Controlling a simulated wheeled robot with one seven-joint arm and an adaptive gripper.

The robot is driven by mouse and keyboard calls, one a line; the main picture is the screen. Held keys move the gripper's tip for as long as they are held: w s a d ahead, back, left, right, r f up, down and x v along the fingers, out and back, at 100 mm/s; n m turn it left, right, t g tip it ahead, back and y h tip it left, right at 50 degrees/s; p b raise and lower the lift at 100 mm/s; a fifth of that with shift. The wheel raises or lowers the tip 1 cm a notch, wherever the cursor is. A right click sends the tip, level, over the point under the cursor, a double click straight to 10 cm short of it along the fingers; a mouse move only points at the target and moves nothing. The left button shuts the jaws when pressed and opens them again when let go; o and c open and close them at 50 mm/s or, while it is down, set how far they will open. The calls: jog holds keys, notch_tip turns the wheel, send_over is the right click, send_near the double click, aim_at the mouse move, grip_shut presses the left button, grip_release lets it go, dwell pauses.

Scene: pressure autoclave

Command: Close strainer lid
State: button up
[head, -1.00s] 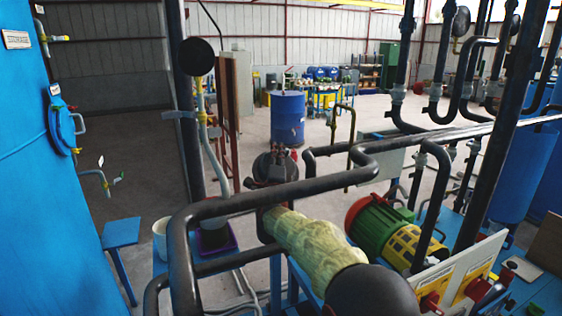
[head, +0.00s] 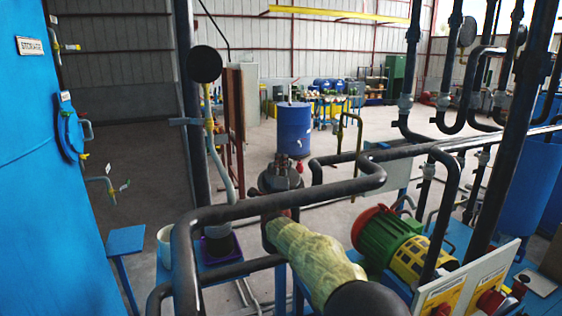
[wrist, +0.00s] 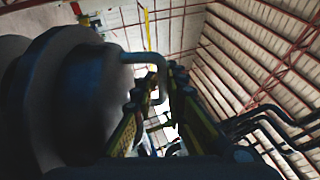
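In the wrist view, a large dark rounded body with a raised rim (wrist: 65,95) fills the left side; it may be the strainer or its lid, but I cannot tell. A bent grey bar handle (wrist: 158,68) juts from it to the right. My gripper (wrist: 157,88) has two dark, yellow-marked fingers standing apart, with the handle showing between their tips. I cannot tell if they touch it. In the head view, a dark grey capped vessel (head: 281,178) with red fittings stands behind the pipes, possibly the strainer.
A blue storage tank (head: 55,220) with a round handled hatch (head: 70,131) stands at left. Black pipes (head: 270,206), a pale lagged pipe (head: 310,258) and a green-and-yellow motor (head: 393,240) crowd the front. Open floor surrounds the blue drum (head: 293,132).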

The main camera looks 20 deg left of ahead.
jog(key=shift+o, duration=0.5)
jog(key=shift+r, duration=0.25)
jog(key=shift+r, duration=0.2)
jog(key=v, duration=1.2)
jog(key=shift+f, duration=0.4)
jog(key=shift+f, duration=0.1)
